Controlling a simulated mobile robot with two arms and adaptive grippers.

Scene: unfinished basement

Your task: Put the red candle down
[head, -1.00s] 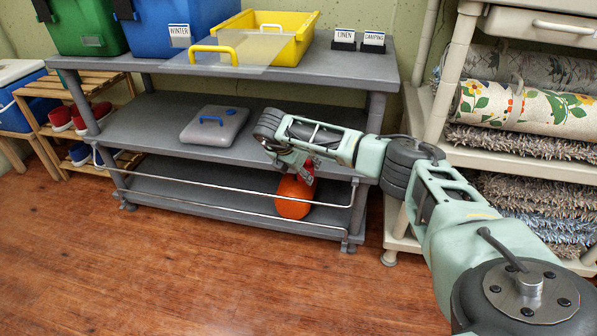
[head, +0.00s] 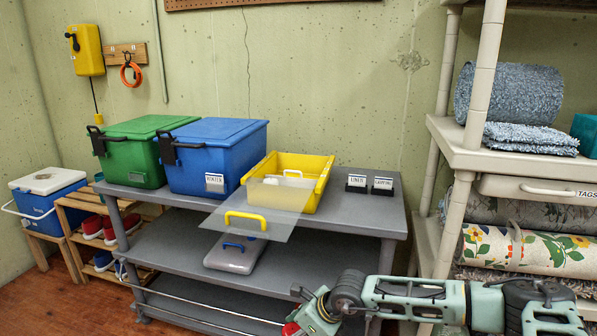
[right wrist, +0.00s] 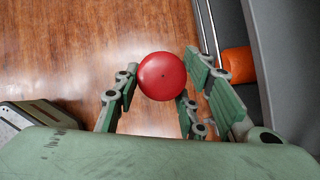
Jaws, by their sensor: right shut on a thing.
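The red candle (right wrist: 162,77) is round and seen end-on in the right wrist view, between the fingers of my right gripper (right wrist: 160,95). The gripper is shut on it. Wooden floor shows beyond the candle, which seems to be held clear of it. In the head view my right gripper (head: 306,318) is at the bottom edge, in front of the grey shelf unit (head: 350,221). Only a bit of the candle (head: 290,328) shows there, and the rest is cut off. My left gripper is not in view.
An orange object (right wrist: 238,64) lies on the lower shelf behind a metal rail (right wrist: 211,30). The yellow bin (head: 322,178) with a clear lid (head: 270,226), blue bin (head: 215,155), green bin (head: 135,150) and label stands (head: 357,184) fill much of the top. A grey case (head: 236,257) occupies the middle shelf.

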